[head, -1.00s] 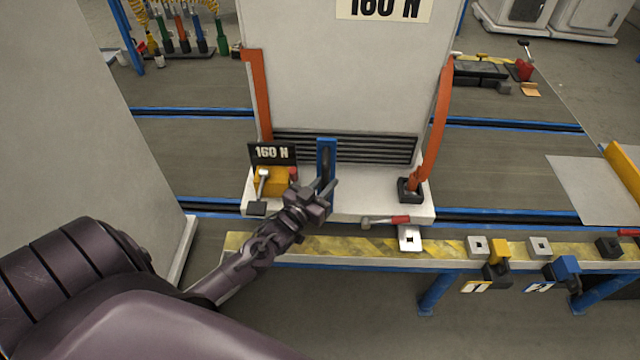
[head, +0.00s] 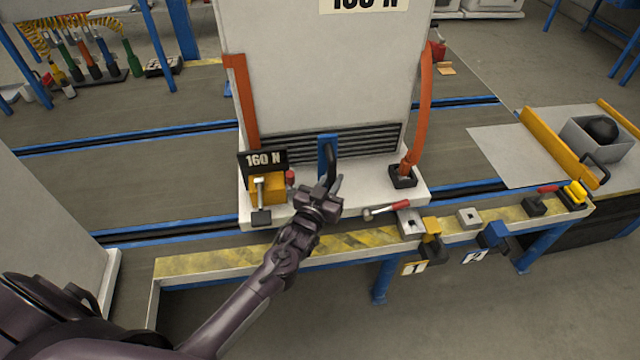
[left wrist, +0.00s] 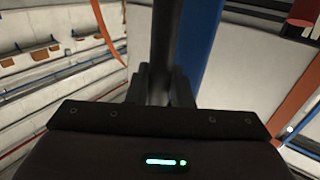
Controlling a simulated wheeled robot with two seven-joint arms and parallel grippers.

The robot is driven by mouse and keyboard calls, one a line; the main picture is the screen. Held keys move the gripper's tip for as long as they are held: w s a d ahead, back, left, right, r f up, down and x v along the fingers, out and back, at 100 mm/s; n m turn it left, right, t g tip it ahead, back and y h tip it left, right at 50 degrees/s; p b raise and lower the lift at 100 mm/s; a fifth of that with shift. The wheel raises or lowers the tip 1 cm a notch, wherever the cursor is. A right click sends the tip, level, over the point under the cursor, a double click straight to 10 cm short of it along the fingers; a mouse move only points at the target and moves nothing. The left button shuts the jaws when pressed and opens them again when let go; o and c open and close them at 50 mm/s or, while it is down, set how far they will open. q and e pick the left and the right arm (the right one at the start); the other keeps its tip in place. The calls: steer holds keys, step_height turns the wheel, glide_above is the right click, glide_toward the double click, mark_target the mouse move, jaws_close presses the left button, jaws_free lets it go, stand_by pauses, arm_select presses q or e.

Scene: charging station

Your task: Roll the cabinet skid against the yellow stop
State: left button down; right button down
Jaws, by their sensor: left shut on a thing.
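The cabinet skid (head: 345,216) is a white base carrying a tall white cabinet (head: 310,75) marked 160 N. It stands upright across the blue rails. A blue post (head: 323,150) with a dark handle rises at its front. My left gripper (head: 327,190) is shut on the dark handle (left wrist: 165,40); the fingers close around it in the left wrist view, beside the blue post. The yellow stop (head: 558,148) is a bar at the right, beyond a flat grey plate. A clear gap lies between the skid and the stop. My right gripper is not in view.
A yellow-and-black striped bench edge (head: 200,262) runs along the front, with metal blocks, a yellow clamp (head: 432,228) and a blue clamp (head: 494,236). A hammer (head: 388,210) lies at the skid's front edge. The grey plate (head: 500,155) before the stop looks bare.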

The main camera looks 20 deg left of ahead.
arm_select(q)
steer(key=shift+w+d+r, duration=0.15)
steer(key=shift+d+r, duration=0.1)
steer(key=shift+d, duration=0.3)
steer(key=c, duration=1.6)
jaws_free()
steer(key=shift+d, duration=0.1)
steer(key=shift+o, duration=1.3)
steer(key=shift+w+d+f, duration=0.1)
steer(key=shift+w+d, duration=0.05)
steer(key=shift+w, duration=0.05)
steer(key=shift+w+f, duration=0.1)
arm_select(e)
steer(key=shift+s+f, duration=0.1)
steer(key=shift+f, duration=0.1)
arm_select(q)
steer(key=shift+f, duration=0.1)
